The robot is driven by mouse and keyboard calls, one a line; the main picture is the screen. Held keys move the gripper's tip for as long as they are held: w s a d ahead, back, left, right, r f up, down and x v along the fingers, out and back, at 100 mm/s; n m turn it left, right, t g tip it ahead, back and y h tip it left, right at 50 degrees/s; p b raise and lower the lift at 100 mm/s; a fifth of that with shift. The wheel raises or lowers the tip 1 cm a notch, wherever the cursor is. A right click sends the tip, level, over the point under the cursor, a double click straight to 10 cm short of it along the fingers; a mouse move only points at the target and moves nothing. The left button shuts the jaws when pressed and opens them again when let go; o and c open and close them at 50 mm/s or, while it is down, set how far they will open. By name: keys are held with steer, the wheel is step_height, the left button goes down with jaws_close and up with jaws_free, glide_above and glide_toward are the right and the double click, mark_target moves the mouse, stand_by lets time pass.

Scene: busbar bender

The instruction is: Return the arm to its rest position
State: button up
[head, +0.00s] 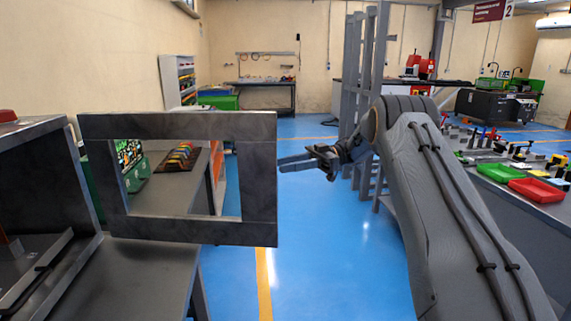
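My gripper (284,164) is in the middle of the head view, at the end of my dark grey arm, which reaches in from the lower right. Its fingers point left, toward the right edge of a grey metal guard frame (258,180) on the bender. No object shows at the fingertips.
The bender's grey table (135,285) fills the lower left. A grey rack (352,90) stands just behind my gripper. At right, a workbench holds red (536,190) and green (500,172) trays and several tools. Blue floor (320,270) lies open between.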

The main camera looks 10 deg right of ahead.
steer(key=w+a+r+m+t+h, duration=0.1)
steer(key=w+r+m+t+h, duration=0.2)
steer(key=w+m+t, duration=0.45)
steer(key=w+a+r+m+t+h, duration=0.1)
steer(key=w+r+m+t+h, duration=0.3)
steer(key=t, duration=0.6)
steer(key=s+d+f+m+g+h, duration=0.2)
steer(key=s+d+f+m+h, duration=0.5)
steer(key=s+d+f+h, duration=0.4)
steer(key=s+f+m+g, duration=0.1)
steer(key=s+f+g, duration=0.2)
steer(key=s, duration=0.9)
steer(key=s+a+f+m+g, duration=0.1)
steer(key=s+f+g, duration=0.2)
steer(key=s, duration=0.9)
steer(key=s+a+f+m+g, duration=0.1)
steer(key=s+f+g, duration=0.2)
steer(key=s, duration=0.9)
step_height(320, 180, down, 2)
steer(key=shift+a+f+g+y, duration=0.1)
steer(key=shift+a+g+y, duration=0.1)
steer(key=shift+g+y, duration=0.2)
